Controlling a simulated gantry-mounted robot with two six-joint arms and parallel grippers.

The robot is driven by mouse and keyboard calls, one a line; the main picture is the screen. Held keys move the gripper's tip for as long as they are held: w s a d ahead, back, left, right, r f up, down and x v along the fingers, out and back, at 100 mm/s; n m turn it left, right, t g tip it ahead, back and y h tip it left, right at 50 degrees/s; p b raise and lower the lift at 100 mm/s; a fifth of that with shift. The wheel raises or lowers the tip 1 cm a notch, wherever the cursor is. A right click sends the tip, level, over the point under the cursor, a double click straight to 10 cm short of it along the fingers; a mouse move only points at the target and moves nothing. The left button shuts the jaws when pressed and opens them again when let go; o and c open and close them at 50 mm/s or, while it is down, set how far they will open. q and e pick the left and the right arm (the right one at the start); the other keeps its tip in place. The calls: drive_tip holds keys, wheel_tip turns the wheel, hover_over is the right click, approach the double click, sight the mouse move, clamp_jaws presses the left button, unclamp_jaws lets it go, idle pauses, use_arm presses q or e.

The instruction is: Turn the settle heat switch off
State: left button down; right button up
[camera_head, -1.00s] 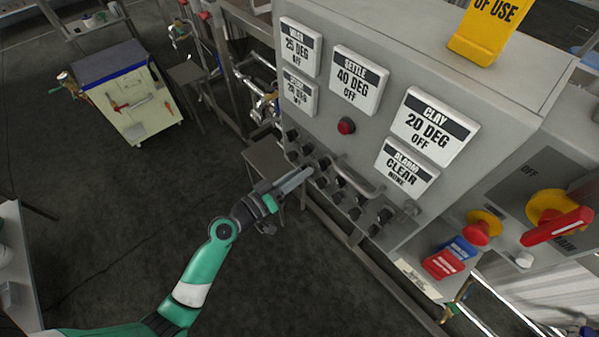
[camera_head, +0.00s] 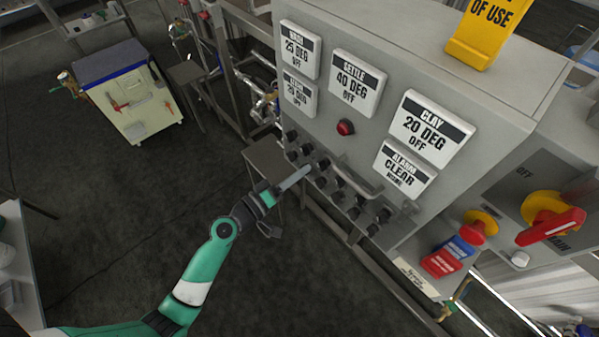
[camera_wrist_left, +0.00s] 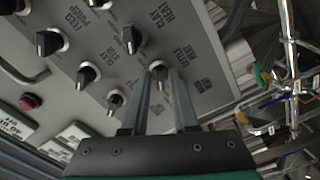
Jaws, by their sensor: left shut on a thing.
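The control panel (camera_head: 328,120) carries rows of black rotary knobs along its lower part. The settle display (camera_head: 357,82) reads 40 DEG and OFF. My left gripper (camera_head: 306,170) reaches the knob rows from the left. In the left wrist view, its two fingers (camera_wrist_left: 161,76) are shut on a black knob (camera_wrist_left: 159,70), one on each side. My right gripper is not in view.
Other knobs (camera_wrist_left: 131,40) sit close to the gripped one. A metal handle bar (camera_head: 358,180) crosses the panel beside the knobs. A red button (camera_head: 346,127) sits above them. A red main switch (camera_head: 552,226) is at the right.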

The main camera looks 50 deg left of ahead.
use_arm(q)
drive_tip(key=c, duration=0.9)
unclamp_jaws()
drive_tip(key=s, duration=1.1)
drive_tip(key=shift+s+a+b, duration=0.25)
drive_tip(key=shift+s+b, duration=0.05)
